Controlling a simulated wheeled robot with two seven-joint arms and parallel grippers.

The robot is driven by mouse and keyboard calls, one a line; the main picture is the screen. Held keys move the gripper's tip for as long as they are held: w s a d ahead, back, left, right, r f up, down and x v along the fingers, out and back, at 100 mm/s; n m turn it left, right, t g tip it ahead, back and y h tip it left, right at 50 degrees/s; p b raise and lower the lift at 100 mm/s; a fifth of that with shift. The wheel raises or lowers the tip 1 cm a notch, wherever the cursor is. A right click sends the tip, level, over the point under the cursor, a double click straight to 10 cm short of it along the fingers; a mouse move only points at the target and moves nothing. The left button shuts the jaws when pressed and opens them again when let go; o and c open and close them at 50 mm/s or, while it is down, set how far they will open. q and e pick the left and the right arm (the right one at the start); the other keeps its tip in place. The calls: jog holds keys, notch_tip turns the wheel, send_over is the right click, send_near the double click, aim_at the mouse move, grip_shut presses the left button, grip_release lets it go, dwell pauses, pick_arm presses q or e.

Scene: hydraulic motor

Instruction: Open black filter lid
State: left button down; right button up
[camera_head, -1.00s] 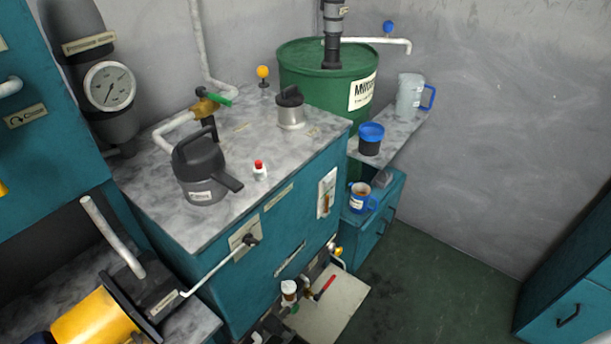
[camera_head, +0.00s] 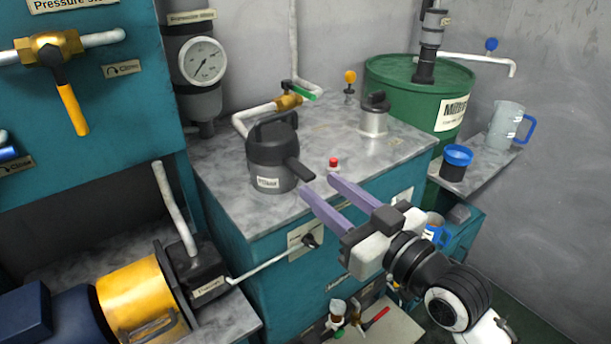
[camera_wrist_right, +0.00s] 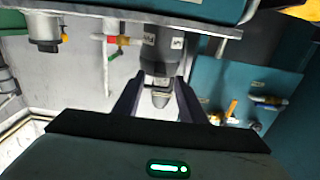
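A black kettle-shaped housing (camera_head: 272,150) with a looped top, a side handle and a small white label stands on the grey counter; I take it for the filter with the black lid. A smaller metal canister (camera_head: 374,120) with a black top stands farther back right. My right gripper (camera_head: 318,183) is open and empty, its two purple fingers apart, in front of the housing's side handle. In the right wrist view, seemingly upside down, a dark labelled body (camera_wrist_right: 160,50), likely the housing, shows beyond the open fingers. My left gripper is not in view.
A red button (camera_head: 333,163) is close to my right fingers. A brass valve with a green handle (camera_head: 301,94) and pipe stand behind the housing. A green drum (camera_head: 400,82) stands at the back right. A yellow motor (camera_head: 138,293) is at the lower left.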

aim_at(311, 179)
jog(key=x, duration=0.6)
jog(key=shift+w+a, duration=0.1)
jog(key=shift+c, duration=0.5)
grip_shut()
